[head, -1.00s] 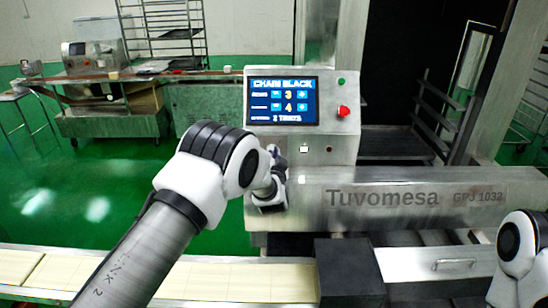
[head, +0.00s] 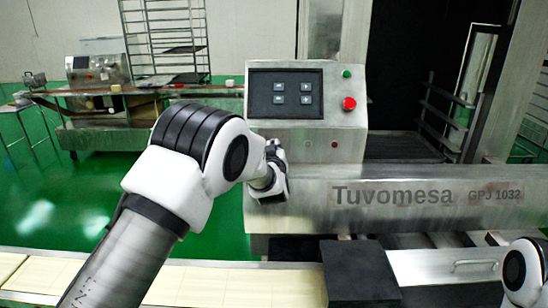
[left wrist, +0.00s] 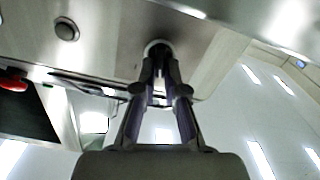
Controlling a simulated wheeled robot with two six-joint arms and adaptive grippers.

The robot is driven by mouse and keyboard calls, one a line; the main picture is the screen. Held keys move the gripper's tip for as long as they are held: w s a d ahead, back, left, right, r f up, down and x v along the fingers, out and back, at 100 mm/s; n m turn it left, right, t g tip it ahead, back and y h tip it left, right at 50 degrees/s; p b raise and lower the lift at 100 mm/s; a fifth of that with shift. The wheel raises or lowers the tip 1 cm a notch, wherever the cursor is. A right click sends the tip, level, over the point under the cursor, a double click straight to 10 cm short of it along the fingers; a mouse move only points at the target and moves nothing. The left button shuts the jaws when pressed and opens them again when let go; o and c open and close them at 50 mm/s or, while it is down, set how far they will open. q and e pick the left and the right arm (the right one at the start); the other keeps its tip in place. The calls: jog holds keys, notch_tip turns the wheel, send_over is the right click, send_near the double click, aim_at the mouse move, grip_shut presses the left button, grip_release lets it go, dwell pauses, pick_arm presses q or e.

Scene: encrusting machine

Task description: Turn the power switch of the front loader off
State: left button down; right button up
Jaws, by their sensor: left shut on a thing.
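The front loader, marked Tuvomesa (head: 393,195), stands ahead with its control box (head: 345,140) on top. Its screen (head: 285,94) is dark, with only a few grey symbols. My left arm reaches to the left side of the control box in the head view; the wrist hides the fingers and the switch there. In the left wrist view, my left gripper (left wrist: 160,62) is shut on the round power switch (left wrist: 155,45) on a metal face. My right gripper is out of view; only part of that arm shows at the lower right.
A red button (head: 349,104) and a green button (head: 347,74) sit right of the screen. A conveyor with pale slabs (head: 200,284) and a black block (head: 360,275) lie in front. A worktable (head: 115,125) and a rack stand at the back left, beyond open green floor.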

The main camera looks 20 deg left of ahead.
pick_arm(q)
jog(key=n+b, duration=0.4)
jog(key=shift+a, duration=0.15)
jog(key=shift+n+b, duration=0.8)
jog(key=shift+n, duration=0.3)
jog(key=shift+r, duration=0.1)
jog(key=c, duration=1.5)
grip_release()
jog(key=shift+o, duration=1.3)
jog(key=shift+w, duration=0.1)
jog(key=shift+w+f, duration=0.1)
jog(key=shift+f, duration=0.15)
jog(key=v, duration=0.7)
jog(key=shift+s+r, duration=0.1)
jog(key=shift+s, duration=0.25)
jog(key=shift+w, duration=0.1)
